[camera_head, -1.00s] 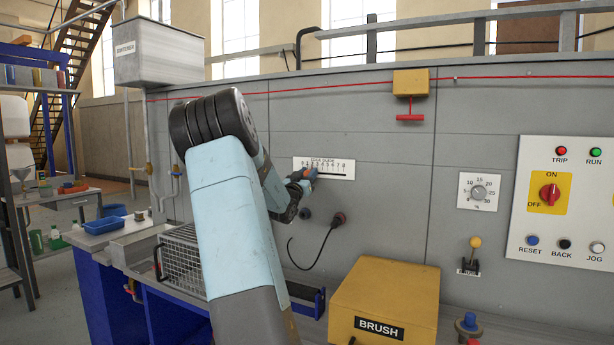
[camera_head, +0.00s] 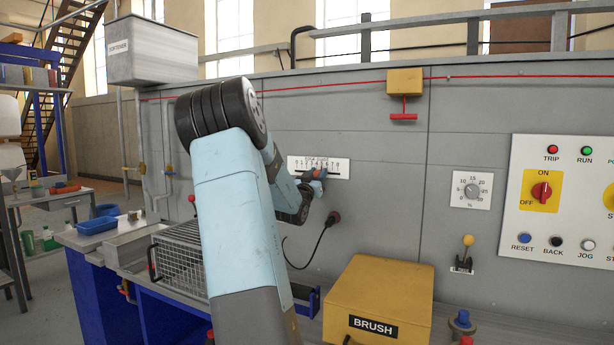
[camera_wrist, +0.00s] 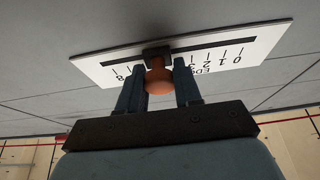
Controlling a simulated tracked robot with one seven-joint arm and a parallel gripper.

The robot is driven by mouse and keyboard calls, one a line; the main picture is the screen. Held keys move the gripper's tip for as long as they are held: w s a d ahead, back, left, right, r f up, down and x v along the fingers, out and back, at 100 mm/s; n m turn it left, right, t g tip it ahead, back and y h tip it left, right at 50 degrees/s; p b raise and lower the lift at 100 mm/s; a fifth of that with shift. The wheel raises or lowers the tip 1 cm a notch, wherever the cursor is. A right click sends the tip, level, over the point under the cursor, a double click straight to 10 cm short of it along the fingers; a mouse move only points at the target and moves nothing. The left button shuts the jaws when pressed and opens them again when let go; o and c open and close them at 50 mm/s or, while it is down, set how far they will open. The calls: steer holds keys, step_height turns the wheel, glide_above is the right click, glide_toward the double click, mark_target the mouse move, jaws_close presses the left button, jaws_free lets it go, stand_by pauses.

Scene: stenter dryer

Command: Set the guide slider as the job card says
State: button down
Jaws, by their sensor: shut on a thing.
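The guide slider has an orange knob (camera_wrist: 158,77) on a dark block in the slot of a white scale plate (camera_wrist: 190,52) on the machine wall. In the wrist view the scale appears upside down, with 0 at right and 8 at left; my fingers hide the middle numbers. My gripper (camera_wrist: 159,84) is shut on the knob, one finger on each side. The block sits around mid-scale; I cannot read its exact number. In the head view the plate (camera_head: 342,168) shows behind my gripper (camera_head: 313,175). No job card is readable in view.
A yellow BRUSH box (camera_head: 380,297) stands below right of the scale. A black plug and cable (camera_head: 332,218) hang just under it. A wire basket (camera_head: 180,262) is at left. A red pull handle (camera_head: 404,116), dial (camera_head: 472,190) and control panel (camera_head: 565,200) are at right.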

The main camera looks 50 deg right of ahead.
steer(key=shift+r, duration=0.1)
steer(key=c, duration=0.8)
jaws_free()
steer(key=v, duration=1.4)
